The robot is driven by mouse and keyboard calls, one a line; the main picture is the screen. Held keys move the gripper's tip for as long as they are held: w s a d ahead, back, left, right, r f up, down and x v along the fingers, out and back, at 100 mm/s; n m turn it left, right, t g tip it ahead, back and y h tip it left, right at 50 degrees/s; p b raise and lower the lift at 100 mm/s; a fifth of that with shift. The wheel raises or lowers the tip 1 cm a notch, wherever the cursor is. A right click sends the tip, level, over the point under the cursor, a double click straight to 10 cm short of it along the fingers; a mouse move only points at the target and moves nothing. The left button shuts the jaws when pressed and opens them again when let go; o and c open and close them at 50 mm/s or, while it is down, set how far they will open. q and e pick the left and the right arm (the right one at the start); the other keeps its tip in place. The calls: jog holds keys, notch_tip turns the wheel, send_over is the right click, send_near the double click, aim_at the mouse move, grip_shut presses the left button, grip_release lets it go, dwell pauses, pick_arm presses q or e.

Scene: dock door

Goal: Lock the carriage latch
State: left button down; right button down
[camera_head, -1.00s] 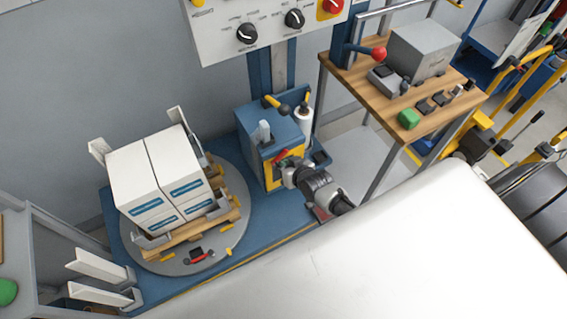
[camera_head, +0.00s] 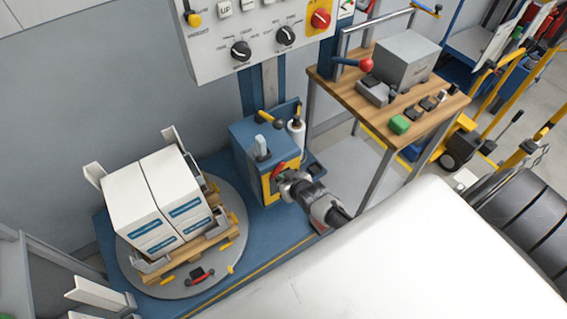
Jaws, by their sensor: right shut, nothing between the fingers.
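The blue carriage (camera_head: 247,145) stands on the wrapper's blue base, against the mast. On its right face is a yellow plate (camera_head: 269,193) with a small red lever (camera_head: 278,168), which looks like the carriage latch. The lever is tilted, its upper end to the right. My right gripper (camera_head: 282,181) is shut and empty, its tips at the plate just below and right of the lever. I cannot tell whether they touch it. The gripper hides part of the plate. My left gripper is not in view.
Boxes (camera_head: 160,200) on a pallet stand on the round turntable (camera_head: 190,285) at left. A control panel (camera_head: 265,40) hangs above. A wooden-topped table (camera_head: 375,115) stands right of the carriage. A film roll (camera_head: 297,138) stands beside the carriage. My large white body fills the lower right.

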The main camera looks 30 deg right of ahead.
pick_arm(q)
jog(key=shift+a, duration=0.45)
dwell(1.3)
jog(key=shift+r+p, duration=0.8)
pick_arm(e)
jog(key=shift+r, duration=0.75)
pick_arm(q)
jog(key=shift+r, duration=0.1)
